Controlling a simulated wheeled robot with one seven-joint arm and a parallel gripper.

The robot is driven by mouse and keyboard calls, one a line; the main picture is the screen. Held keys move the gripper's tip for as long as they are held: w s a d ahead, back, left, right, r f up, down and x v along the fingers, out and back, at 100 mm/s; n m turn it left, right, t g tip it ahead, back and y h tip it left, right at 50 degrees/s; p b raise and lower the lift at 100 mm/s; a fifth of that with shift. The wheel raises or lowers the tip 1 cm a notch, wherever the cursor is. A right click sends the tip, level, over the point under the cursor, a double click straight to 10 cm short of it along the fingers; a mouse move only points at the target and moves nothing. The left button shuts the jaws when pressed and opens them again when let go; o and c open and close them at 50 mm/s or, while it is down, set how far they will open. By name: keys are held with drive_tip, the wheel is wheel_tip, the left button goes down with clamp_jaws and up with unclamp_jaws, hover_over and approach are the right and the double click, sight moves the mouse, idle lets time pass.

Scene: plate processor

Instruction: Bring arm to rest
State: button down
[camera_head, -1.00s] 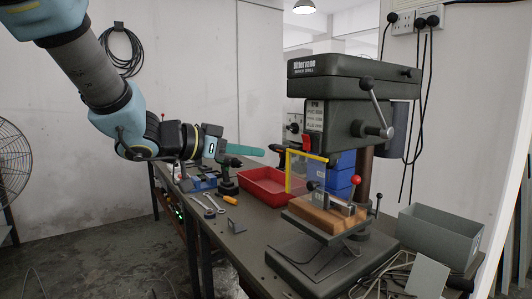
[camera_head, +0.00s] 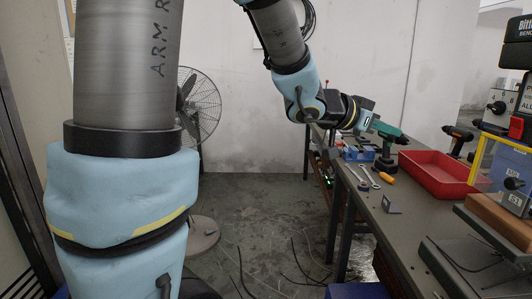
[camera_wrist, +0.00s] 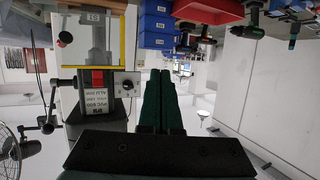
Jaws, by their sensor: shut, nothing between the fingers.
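My gripper (camera_head: 404,138) has green fingers and shows at the end of my arm in the head view. It hangs in the air over the workbench (camera_head: 404,222), left of the red tray (camera_head: 436,180). In the wrist view, my gripper (camera_wrist: 165,72) points forward with its two green fingers together and nothing between them. The wrist picture is upside down. My arm is bent, with a large grey and light-blue link close to the camera at left.
The bench drill (camera_head: 515,55) is cut off at the right edge. A cordless drill (camera_head: 385,150), wrenches (camera_head: 367,176) and an orange-handled tool (camera_head: 386,177) lie on the bench. A fan (camera_head: 197,103) stands behind my arm. Open floor lies left of the bench.

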drive_tip(key=w+a+f+n+t+y, duration=0.2)
drive_tip(key=w+a+f+n+y, duration=0.25)
drive_tip(key=a, duration=0.65)
drive_tip(key=w+a+f+n+t+y, duration=0.2)
drive_tip(key=w+a+f+n+y, duration=0.3)
drive_tip(key=a, duration=0.5)
drive_tip(key=s+a+f+n+g+y, duration=0.4)
drive_tip(key=s+a+f+g, duration=0.2)
drive_tip(key=s+a+f, duration=0.4)
drive_tip(key=s+a, duration=0.3)
drive_tip(key=a, duration=0.2)
drive_tip(key=shift+s+g, duration=0.3)
drive_tip(key=shift+s, duration=0.1)
